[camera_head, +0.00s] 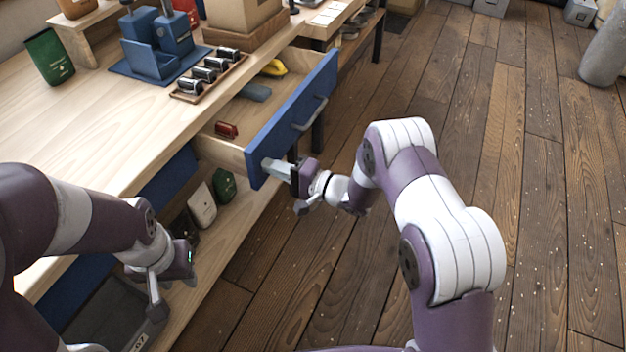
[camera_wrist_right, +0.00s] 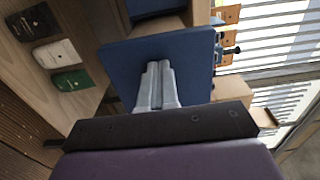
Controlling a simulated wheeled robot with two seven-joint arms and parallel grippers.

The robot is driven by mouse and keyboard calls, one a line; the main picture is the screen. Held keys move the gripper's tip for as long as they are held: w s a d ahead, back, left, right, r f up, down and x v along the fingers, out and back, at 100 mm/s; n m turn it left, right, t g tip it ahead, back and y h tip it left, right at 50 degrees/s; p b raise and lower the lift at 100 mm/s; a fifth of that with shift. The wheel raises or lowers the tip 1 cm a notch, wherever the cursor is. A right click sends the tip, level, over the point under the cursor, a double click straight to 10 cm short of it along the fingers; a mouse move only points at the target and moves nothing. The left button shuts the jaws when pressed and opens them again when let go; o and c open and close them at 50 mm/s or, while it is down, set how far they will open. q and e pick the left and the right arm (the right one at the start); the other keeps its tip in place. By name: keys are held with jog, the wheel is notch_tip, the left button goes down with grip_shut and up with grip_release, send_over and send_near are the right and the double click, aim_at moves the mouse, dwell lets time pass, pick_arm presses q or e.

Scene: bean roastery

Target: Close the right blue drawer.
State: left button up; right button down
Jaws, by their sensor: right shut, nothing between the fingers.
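The right blue drawer (camera_head: 262,150) stands pulled out from the wooden workbench, its blue front with a grey handle (camera_head: 311,114) facing the floor aisle. Inside lie a yellow item, a grey-blue item and a small dark red item. My right gripper (camera_head: 270,167) is shut and empty, its fingers at the near end of the blue front, away from the handle. In the right wrist view the two fingers (camera_wrist_right: 157,78) lie together against the blue front (camera_wrist_right: 195,52); whether they touch it is unclear. My left gripper (camera_head: 178,275) hangs by the bench's near side; its jaws are not clear.
On the bench stand a blue device (camera_head: 158,45), a tray of small cylinders (camera_head: 208,76), a cardboard box (camera_head: 240,12) and a green bag (camera_head: 50,57). Bags (camera_head: 202,205) sit on the lower shelf.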

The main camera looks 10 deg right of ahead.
aim_at(211, 144)
jog(key=b+x, duration=0.4)
jog(key=x, duration=1.3)
jog(key=shift+w+f, duration=0.1)
jog(key=shift+f, duration=0.05)
jog(key=shift+w+a+r, duration=0.1)
jog(key=shift+a+r, duration=0.1)
jog(key=shift+r, duration=0.15)
